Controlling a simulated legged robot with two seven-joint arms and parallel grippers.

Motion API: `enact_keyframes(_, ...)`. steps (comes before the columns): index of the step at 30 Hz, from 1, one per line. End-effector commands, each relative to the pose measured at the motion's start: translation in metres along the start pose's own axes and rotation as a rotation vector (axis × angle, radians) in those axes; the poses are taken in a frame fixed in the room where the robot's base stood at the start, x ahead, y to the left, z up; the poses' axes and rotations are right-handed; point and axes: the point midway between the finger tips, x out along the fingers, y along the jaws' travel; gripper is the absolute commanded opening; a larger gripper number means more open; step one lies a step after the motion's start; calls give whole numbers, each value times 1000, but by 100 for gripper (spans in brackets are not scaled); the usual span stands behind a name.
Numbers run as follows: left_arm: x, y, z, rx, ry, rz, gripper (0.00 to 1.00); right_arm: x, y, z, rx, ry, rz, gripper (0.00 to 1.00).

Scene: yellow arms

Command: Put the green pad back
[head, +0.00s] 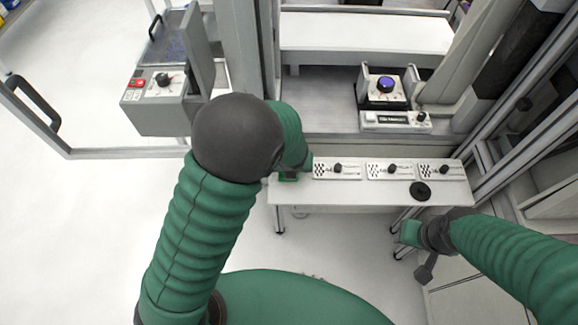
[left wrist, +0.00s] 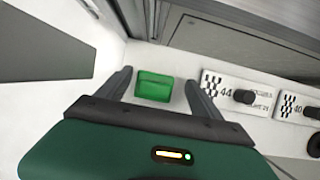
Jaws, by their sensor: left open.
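The green pad (left wrist: 154,86) lies on the white shelf in the left wrist view, at the shelf's left end beside the plate marked 44. A bit of it shows in the head view (head: 288,178), mostly hidden by my left arm. My left gripper (left wrist: 160,90) is open, with one finger to each side of the pad and gaps between them. My right gripper (head: 408,238) is below the shelf's right part in the head view; its fingers are too unclear to read.
The narrow white shelf (head: 345,194) carries several checkered plates with black knobs and a black disc (head: 420,191). Behind it stand a device with a blue knob (head: 385,85) and a grey post. A grey control box (head: 160,100) is at left. Floor at left is clear.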

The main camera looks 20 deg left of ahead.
Motion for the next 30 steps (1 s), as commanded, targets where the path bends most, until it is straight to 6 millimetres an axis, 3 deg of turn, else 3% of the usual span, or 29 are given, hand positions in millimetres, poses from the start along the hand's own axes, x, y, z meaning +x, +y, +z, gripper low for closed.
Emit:
enact_keyframes(12, -100, 1, 3, -2, -3, -3, 75, -26, 0, -6, 0, 0, 0, 41)
enact_keyframes(17, -118, 1, 2, -5, 0, -1, 75, -30, 0, -7, 0, 0, 0, 41)
enact_keyframes(20, -121, 7, -2, -124, 11, 2, 75, -30, 0, -7, 0, 0, 0, 41)
enact_keyframes(23, -125, 26, -12, -514, 42, 12, 75, -30, 0, -7, 0, 0, 0, 41)
enact_keyframes(30, -143, 80, -55, -2011, 127, 114, 75, -30, 0, -7, 0, 0, 0, 41)
